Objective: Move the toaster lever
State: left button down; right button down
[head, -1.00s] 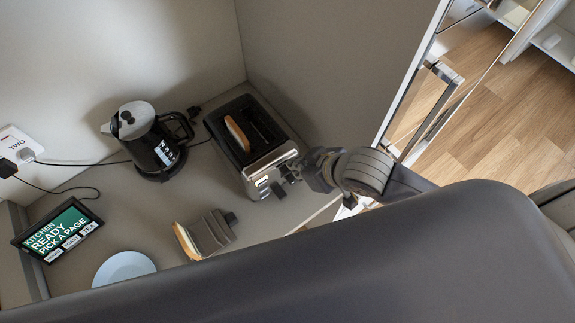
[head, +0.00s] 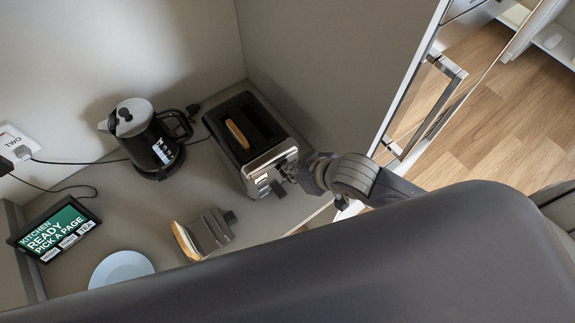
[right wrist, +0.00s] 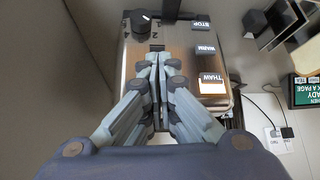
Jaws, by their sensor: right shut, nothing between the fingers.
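The black and steel toaster (head: 238,112) stands on the counter, with a bread slice (head: 238,134) in one slot. Its steel front shows in the right wrist view (right wrist: 183,58), with a dial (right wrist: 141,20) and buttons marked STOP, WARM and THAW. A dark tab (head: 278,189) sticks out at the front and looks like the lever; I cannot be sure. My right gripper (right wrist: 158,58) is shut and empty, its fingertips at the front panel near a dark slot. I cannot tell whether they touch. My left gripper is not in view.
A black kettle (head: 150,140) stands left of the toaster. A bread slice in a grey holder (head: 210,230), a pale blue plate (head: 121,268) and a display screen (head: 55,230) are on the counter. A wall rises close behind the toaster. My own dark body covers the lower view.

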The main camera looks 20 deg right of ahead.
jog(key=s, duration=0.1)
jog(key=d+f+p, duration=0.1)
jog(key=s+f+p, duration=0.1)
jog(key=shift+s+d, duration=0.25)
jog(key=shift+s, duration=0.1)
jog(key=shift+r, duration=0.15)
jog(key=v, duration=0.7)
dwell(0.3)
jog(key=shift+s+r, duration=0.1)
jog(key=shift+s, duration=0.1)
jog(key=shift+w, duration=0.1)
dwell(0.3)
